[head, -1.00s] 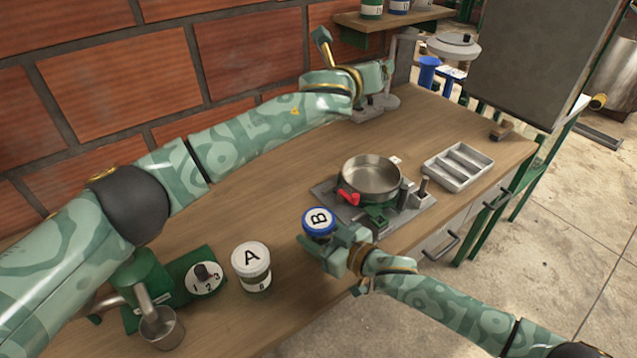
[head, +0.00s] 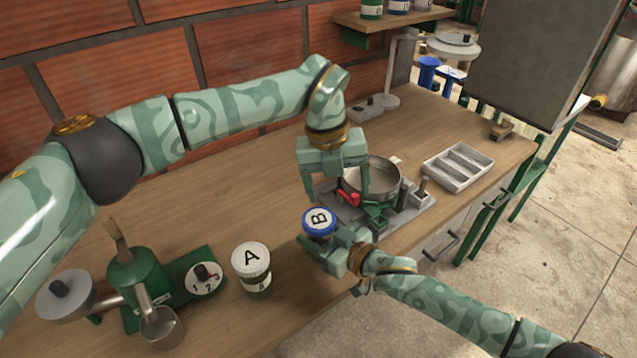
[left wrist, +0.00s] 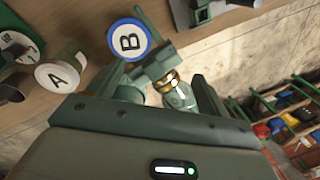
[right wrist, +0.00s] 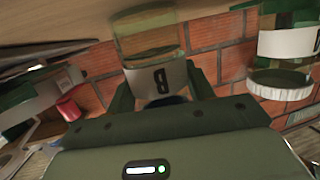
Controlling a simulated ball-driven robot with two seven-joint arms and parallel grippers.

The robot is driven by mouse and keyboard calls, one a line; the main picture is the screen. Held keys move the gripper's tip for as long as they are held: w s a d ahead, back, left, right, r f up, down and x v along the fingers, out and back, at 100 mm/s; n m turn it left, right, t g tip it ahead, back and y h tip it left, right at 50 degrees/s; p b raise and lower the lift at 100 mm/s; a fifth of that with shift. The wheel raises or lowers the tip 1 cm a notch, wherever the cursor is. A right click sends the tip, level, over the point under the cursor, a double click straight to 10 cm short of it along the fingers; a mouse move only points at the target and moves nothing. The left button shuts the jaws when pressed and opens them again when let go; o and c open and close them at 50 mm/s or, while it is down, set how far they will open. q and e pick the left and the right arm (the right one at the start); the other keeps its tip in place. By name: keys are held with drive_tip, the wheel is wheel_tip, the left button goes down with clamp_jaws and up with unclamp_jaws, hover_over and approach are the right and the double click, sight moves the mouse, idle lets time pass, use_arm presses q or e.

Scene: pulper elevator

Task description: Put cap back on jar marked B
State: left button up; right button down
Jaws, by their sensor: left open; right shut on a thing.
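A jar with a blue-rimmed white cap marked B (head: 319,221) stands at the bench's front edge. In the right wrist view its glass body (right wrist: 150,42) carries a label marked B, with blue at the cap end. My right gripper (head: 336,246) is shut on this jar. The cap sits at the jar's top; how firmly it is seated cannot be told. My left gripper (head: 336,192) is open and empty, fingers down, above and behind the jar. In the left wrist view the B cap (left wrist: 129,40) lies beyond its fingers. A second jar has a white cap marked A (head: 251,259).
A metal pan (head: 385,178) on a grey base with a red part is just right of my left gripper. A green device with a numbered dial (head: 204,279) stands left of jar A. A grey divided tray (head: 458,166) lies at the right. The bench between wall and jars is clear.

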sight(318, 219)
use_arm(q)
drive_tip(key=a+n+y, duration=0.2)
drive_tip(key=a, duration=0.1)
drive_tip(key=shift+w+a+f+n, duration=0.1)
drive_tip(key=shift+w+a+n, duration=0.1)
drive_tip(key=shift+a+n, duration=0.1)
drive_tip(key=shift+f, duration=4)
drive_tip(key=shift+c, duration=0.3)
drive_tip(key=c, duration=1)
drive_tip(key=shift+o, duration=0.2)
drive_tip(key=m, duration=0.5)
drive_tip(key=o, duration=1.1)
